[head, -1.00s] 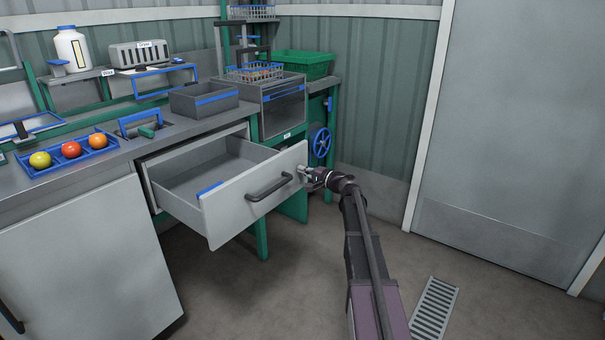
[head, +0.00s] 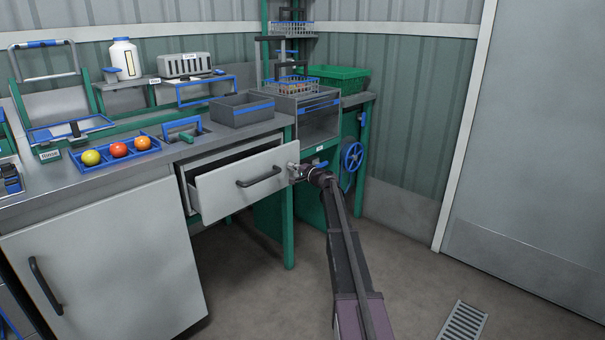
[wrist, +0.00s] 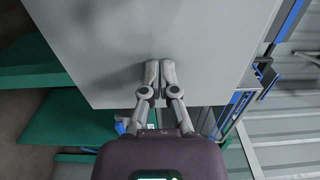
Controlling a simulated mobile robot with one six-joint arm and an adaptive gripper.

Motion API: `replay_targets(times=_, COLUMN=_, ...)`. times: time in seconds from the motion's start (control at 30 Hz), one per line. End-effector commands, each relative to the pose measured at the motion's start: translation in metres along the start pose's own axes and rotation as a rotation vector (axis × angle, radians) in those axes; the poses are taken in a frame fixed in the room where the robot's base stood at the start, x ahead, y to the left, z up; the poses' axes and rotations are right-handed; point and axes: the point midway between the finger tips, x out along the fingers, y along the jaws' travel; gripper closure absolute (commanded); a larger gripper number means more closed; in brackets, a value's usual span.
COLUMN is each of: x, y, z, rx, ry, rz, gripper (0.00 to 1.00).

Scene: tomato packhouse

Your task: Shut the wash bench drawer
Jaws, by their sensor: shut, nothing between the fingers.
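The wash bench drawer (head: 225,191) is partly open, its grey front panel standing out from the bench (head: 95,182). A dark bar handle (head: 258,177) is on the front. My gripper (head: 293,171) is at the right end of the drawer front, to the right of the handle. In the wrist view my gripper (wrist: 160,68) has its two fingertips together, with nothing between them, against or just over the flat grey panel (wrist: 190,28) near its edge. I cannot tell for certain that the tips touch it. The drawer's inside is mostly hidden by its front.
A blue tray (head: 117,152) of tomatoes and a grey bin (head: 241,111) stand on the bench top. A green leg (head: 288,225) stands below the drawer. A blue handwheel (head: 353,157) is to the right. The floor (head: 400,270) in front is clear apart from a flush drain grate (head: 463,321).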

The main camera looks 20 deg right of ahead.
Motion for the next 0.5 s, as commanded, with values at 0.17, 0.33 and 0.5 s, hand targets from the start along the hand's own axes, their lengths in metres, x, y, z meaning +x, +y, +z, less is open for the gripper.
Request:
replay_targets(times=0.17, x=0.043, y=0.000, z=-0.010, rx=0.000, ry=0.007, rz=0.000, gripper=1.00)
replay_targets(times=0.33, x=0.067, y=0.000, z=-0.015, rx=0.000, ry=0.014, rz=0.000, gripper=1.00)
replay_targets(times=0.5, x=0.080, y=0.000, z=-0.015, rx=0.000, ry=0.015, rz=0.000, gripper=1.00)
